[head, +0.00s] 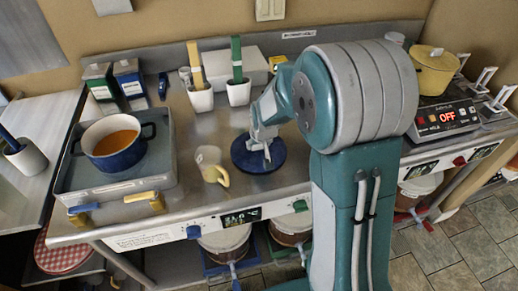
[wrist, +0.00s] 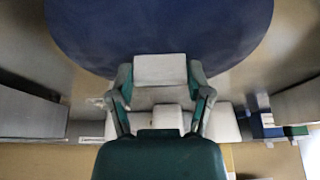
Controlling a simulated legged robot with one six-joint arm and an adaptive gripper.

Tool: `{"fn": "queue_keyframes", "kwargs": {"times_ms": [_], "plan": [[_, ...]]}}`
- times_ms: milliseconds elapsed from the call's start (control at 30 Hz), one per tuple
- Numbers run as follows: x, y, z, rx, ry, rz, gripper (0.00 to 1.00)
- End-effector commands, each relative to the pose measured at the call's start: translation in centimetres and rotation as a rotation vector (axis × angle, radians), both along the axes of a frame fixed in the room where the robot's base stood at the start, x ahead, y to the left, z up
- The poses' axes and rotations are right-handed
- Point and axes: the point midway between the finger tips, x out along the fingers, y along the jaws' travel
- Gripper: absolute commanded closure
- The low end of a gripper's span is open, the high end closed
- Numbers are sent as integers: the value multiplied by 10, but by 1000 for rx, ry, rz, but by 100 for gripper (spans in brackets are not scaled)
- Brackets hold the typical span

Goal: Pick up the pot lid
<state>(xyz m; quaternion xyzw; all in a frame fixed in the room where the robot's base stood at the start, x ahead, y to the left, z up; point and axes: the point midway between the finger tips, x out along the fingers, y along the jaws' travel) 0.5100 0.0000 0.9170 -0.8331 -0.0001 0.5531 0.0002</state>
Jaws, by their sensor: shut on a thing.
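The pot lid (head: 244,161) is a dark blue disc over the metal counter, right of the cream mug. In the wrist view the lid (wrist: 160,30) fills the top middle. My gripper (head: 262,150) reaches down to the lid's centre and is shut on it, hiding its handle in the head view. In the wrist view my gripper (wrist: 160,75) has a pale block between its fingers, which looks like the handle. I cannot tell whether the lid touches the counter. A blue pot (head: 128,158) with orange liquid stands uncovered at left.
The pot stands in a grey tray (head: 75,190) with yellow and blue handles. A cream mug (head: 211,165) is close left of the lid. White cups (head: 201,99) with coloured handles stand behind. A yellow pot (head: 433,75) sits on a hot plate reading OFF at right.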

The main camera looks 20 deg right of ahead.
Motion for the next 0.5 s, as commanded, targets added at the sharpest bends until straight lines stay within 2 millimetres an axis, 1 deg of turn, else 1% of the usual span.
{"fn": "queue_keyframes", "kwargs": {"times_ms": [33,100,233,400,500], "plan": [[-2,0,-3,-1,8,0,87],[-2,0,-1,-1,9,0,87],[-2,0,7,-2,6,-1,87],[-3,1,34,-1,1,1,87],[-15,4,46,-1,2,1,87]]}}
